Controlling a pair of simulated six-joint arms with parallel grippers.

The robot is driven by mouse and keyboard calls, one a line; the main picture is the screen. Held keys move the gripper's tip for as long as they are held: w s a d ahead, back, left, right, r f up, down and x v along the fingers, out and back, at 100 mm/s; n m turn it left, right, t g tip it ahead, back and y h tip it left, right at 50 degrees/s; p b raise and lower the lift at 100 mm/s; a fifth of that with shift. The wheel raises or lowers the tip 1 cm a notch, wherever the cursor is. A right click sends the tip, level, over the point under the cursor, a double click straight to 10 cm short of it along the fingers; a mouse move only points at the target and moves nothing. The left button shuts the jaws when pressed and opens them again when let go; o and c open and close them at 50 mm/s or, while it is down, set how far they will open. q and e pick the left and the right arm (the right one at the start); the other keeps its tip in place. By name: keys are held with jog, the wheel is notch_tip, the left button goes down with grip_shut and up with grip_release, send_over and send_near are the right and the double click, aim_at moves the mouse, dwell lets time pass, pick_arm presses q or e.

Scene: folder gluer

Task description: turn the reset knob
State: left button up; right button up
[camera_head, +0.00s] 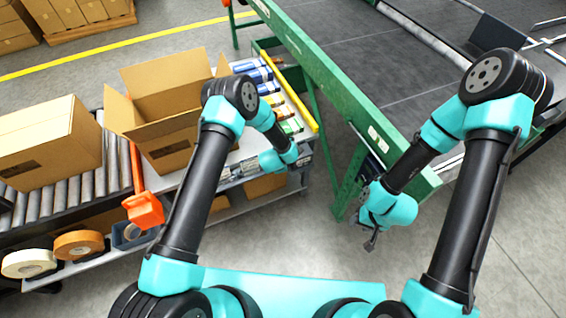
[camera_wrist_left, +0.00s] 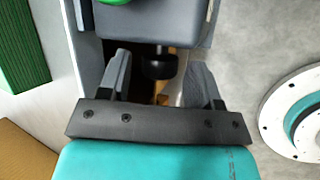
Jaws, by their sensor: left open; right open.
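A black knob (camera_wrist_left: 160,66) shows in the left wrist view, below a grey box (camera_wrist_left: 150,25) with a green button (camera_wrist_left: 115,1) at the top edge. My left gripper (camera_wrist_left: 160,78) is open, its two fingers on either side of the knob in that view. I cannot tell whether they touch it. In the head view the left wrist is by the right end of the bench, and I cannot make out its fingers or the knob there. My right gripper (camera_head: 371,241) is open and empty, low over the floor beside the green machine frame (camera_head: 352,178).
An orange-handled tool (camera_head: 143,208) and tape rolls (camera_head: 78,244) are in front. The wide belt (camera_head: 375,65) runs at the back. The floor at centre is clear.

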pick_arm(q)
jog(key=shift+c, duration=0.4)
jog(key=c, duration=0.8)
jog(key=shift+s+f+t, duration=0.1)
jog(key=shift+t, duration=0.3)
jog(key=shift+s+d+f+m+t+y, duration=0.1)
jog(key=shift+f+m+t+y, duration=0.35)
jog(key=shift+m+t, duration=1.35)
jog(key=shift+s+f+m+t+y, duration=0.1)
jog(key=shift+m+t+y, duration=0.4)
jog(key=shift+t, duration=2.7)
jog(key=shift+s+d+f+m+t+y, duration=0.1)
jog(key=shift+f+m+t+y, duration=0.5)
jog(key=shift+t, duration=1.9)
jog(key=shift+w+a+r+m, duration=0.1)
jog(key=shift+r+m, duration=0.25)
jog(key=shift+m, duration=0.05)
